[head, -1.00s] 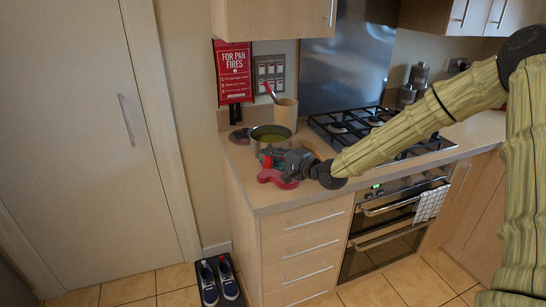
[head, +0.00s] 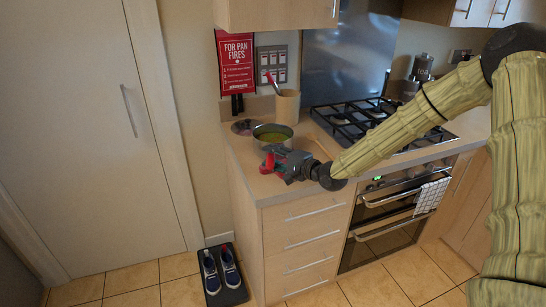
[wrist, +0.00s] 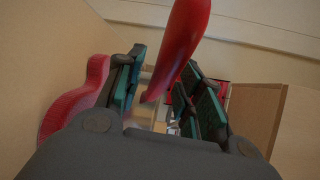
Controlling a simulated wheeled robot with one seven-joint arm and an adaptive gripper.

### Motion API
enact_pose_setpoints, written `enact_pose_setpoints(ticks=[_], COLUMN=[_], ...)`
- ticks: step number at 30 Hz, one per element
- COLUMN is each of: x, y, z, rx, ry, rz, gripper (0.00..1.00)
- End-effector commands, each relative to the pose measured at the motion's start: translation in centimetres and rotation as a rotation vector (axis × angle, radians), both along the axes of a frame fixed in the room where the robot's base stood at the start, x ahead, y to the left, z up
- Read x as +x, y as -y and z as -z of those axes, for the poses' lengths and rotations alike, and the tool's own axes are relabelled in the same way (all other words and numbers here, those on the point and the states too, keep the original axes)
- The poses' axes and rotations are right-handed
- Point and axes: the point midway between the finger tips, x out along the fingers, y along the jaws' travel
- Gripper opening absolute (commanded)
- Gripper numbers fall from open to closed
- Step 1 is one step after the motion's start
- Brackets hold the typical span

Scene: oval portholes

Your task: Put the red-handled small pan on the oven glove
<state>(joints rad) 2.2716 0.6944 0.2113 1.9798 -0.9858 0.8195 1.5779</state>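The small pan (head: 272,137), round with green contents, stands on the counter in the head view. Its red handle (wrist: 180,45) runs between my gripper's fingers in the wrist view. My gripper (head: 278,161) is just in front of the pan, low over the counter. The fingers look open, with a gap between the left finger and the handle; the right finger is close to it. A curved rosy-red thing (wrist: 78,100), apparently the oven glove, lies outside the left finger. In the head view red shows beside my gripper (head: 267,162); I cannot tell handle from glove there.
A utensil jar (head: 287,107) with a red-handled tool stands behind the pan. A dark round item (head: 243,127) lies at back left. The gas hob (head: 365,118) is to the right. Bare counter (head: 262,188) shows near the front edge. Shoes (head: 221,270) are on the floor.

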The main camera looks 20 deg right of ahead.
Motion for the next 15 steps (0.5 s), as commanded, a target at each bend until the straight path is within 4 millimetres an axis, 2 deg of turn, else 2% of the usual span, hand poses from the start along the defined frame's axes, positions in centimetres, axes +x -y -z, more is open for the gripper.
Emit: enact_pose_setpoints(ticks=[9,15], x=[0.0,-1.4], y=[0.0,1.0], z=[-0.3,-0.3], rx=[-0.001,0.000], ry=[0.001,0.001], rz=[0.000,0.001], gripper=[0.39,0.39])
